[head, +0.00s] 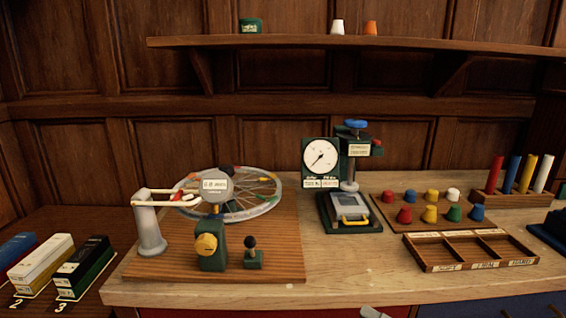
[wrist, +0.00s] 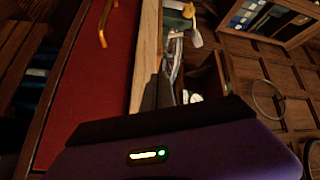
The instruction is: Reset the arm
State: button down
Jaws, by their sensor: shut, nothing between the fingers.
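My gripper (wrist: 158,90) shows in the wrist view as dark fingers above its purple body (wrist: 225,150), which fills the bottom of the picture. The fingers are together and nothing shows between them. They are near the pale wooden edge of the bench (wrist: 148,45), beside a red front panel (wrist: 85,85) with a brass handle (wrist: 103,30).
On the bench (head: 340,290) stand a spoked wheel rig (head: 150,235), a dial gauge press (head: 321,155), coloured caps (head: 430,213), a divided tray (head: 425,255) and upright coloured rods (head: 511,172). Labelled boxes (head: 42,262) stand at left. A shelf (head: 300,42) runs above.

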jog(key=s+f+m+h+p, duration=0.1)
jog(key=s+f+m+h, duration=0.25)
jog(key=f, duration=0.45)
jog(key=s+d+f+h+p, duration=0.1)
jog(key=s+f+h+p, duration=0.1)
jog(key=s+f+h, duration=0.45)
jog(key=s+d+f+h+p, duration=0.1)
jog(key=s+f+h+p, duration=0.15)
jog(key=s, duration=0.75)
jog(key=s+r+n+t+h+p, duration=0.2)
jog(key=s+r+n, duration=0.4)
jog(key=s+r, duration=1.1)
notch_tip(320, 180, up, 2)
jog(key=shift+s+d+r+n+t+h+p, duration=0.15)
jog(key=shift+s+d+n+t+h+p, duration=0.25)
jog(key=shift+t+p, duration=0.2)
